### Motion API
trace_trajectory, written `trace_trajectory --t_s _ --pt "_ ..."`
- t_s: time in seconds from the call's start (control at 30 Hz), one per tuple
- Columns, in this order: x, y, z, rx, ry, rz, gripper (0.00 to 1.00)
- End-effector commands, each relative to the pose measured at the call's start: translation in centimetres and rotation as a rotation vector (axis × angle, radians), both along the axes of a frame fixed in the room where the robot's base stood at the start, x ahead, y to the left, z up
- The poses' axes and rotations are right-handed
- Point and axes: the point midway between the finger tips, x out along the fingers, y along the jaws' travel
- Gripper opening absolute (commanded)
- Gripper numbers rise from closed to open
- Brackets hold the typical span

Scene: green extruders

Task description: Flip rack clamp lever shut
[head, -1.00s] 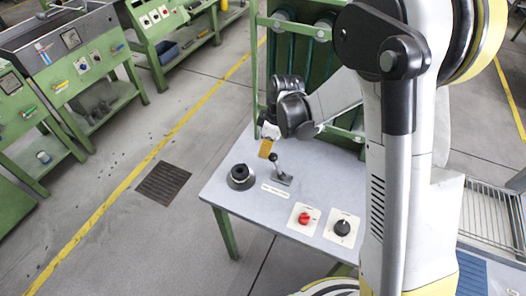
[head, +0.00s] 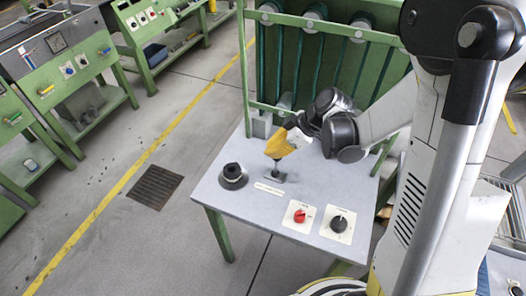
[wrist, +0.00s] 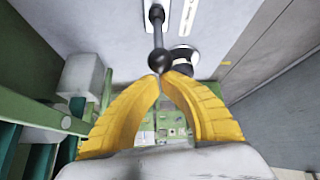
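The lever stands on the grey table (head: 222,205), with a small grey base (head: 270,177) and a thin upright shaft. Its black ball knob (wrist: 160,60) and shaft (wrist: 158,32) show in the wrist view. My gripper (head: 275,155) has yellow fingers and is over the lever, hiding its knob in the head view. In the wrist view the fingertips (wrist: 161,77) are almost together, right at the ball knob. The knob looks in front of the tips; I cannot tell whether they touch it.
A black round knob (head: 233,172) stands left of the lever; a label strip (head: 269,189) lies in front. A red switch (head: 299,215) and a black dial (head: 339,223) are nearer the front edge. A green rack (head: 330,65) with tubes stands behind.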

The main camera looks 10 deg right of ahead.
Motion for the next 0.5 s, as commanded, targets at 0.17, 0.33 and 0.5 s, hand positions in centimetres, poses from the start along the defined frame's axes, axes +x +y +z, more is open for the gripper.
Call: trace_trajectory --t_s 0.17,0.33,0.5 --pt "-0.9 -1.4 0.0 0.052 -0.034 -0.002 0.0" --pt "-1.5 -2.3 0.1 0.05 -0.033 -0.001 0.0" --pt "-2.0 -2.9 0.0 0.051 -0.032 0.0 0.0"
